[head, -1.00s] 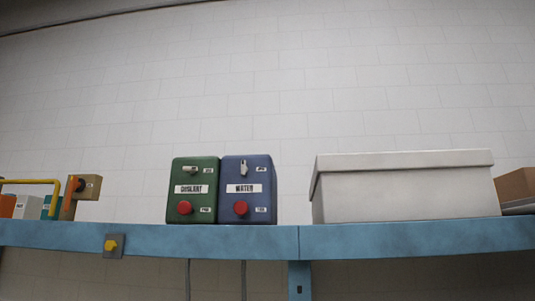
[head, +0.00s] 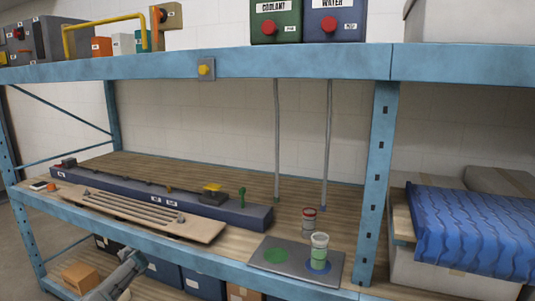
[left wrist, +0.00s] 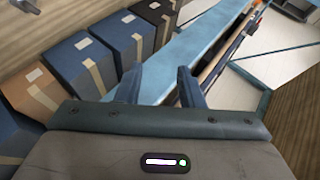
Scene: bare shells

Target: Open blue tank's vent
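The blue tank (head: 350,22), labelled WATER, stands on the upper shelf at the top of the head view. Its red knob (head: 327,25) shows; its upper part is cut off by the frame edge. The green tank (head: 266,15), labelled COOLANT, stands directly left of it with its own red knob (head: 267,29). My left gripper (left wrist: 160,83) shows in the left wrist view with its two fingers apart and nothing between them, near boxes and a blue shelf beam, far from the tanks. My right gripper is not in view.
The blue shelf beam (head: 300,64) carries a yellow button (head: 206,69). Two thin pipes hang below the tanks to the middle shelf. A grey mat (head: 300,272) there holds a clear cup (head: 319,244) on one coloured disc; another cup (head: 309,215) stands behind. A blue cover (head: 470,230) lies right.

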